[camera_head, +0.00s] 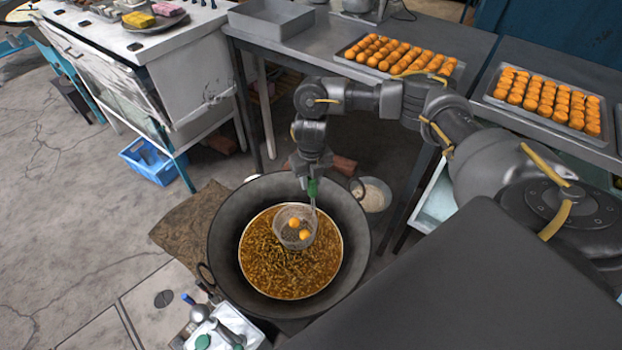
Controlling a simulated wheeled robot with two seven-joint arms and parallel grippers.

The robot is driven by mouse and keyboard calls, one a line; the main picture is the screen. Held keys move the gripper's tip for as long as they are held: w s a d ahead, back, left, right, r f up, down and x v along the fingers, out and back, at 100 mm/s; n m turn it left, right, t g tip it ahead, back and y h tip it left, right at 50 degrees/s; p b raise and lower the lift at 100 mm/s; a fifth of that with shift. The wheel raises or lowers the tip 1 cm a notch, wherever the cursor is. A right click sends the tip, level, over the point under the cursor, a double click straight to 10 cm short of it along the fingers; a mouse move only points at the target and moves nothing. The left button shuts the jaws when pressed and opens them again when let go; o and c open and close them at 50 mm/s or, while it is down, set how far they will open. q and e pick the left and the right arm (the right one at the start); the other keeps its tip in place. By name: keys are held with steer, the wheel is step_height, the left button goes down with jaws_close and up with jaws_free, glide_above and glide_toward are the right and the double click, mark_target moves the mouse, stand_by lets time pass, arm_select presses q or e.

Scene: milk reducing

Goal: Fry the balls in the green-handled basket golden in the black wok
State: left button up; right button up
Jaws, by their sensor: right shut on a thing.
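The black wok (222,236) stands in the middle, holding bubbling-looking brown oil (275,272). The basket is in the wok, at the oil's far right part. Two orange balls (304,234) show in the basket. How deep the basket sits in the oil is hard to tell. My left gripper is not in view.
Two trays of orange balls, one at the back (362,68) and one at right (489,97), lie on grey tables. An empty metal tray (270,20) is at the back. A bowl (372,197) stands right of the wok. A blue crate (150,165) is on the floor at left.

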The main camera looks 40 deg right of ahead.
stand_by(0.6)
step_height(320, 180, up, 4)
steer(key=p, duration=0.4)
steer(key=shift+r, duration=0.15)
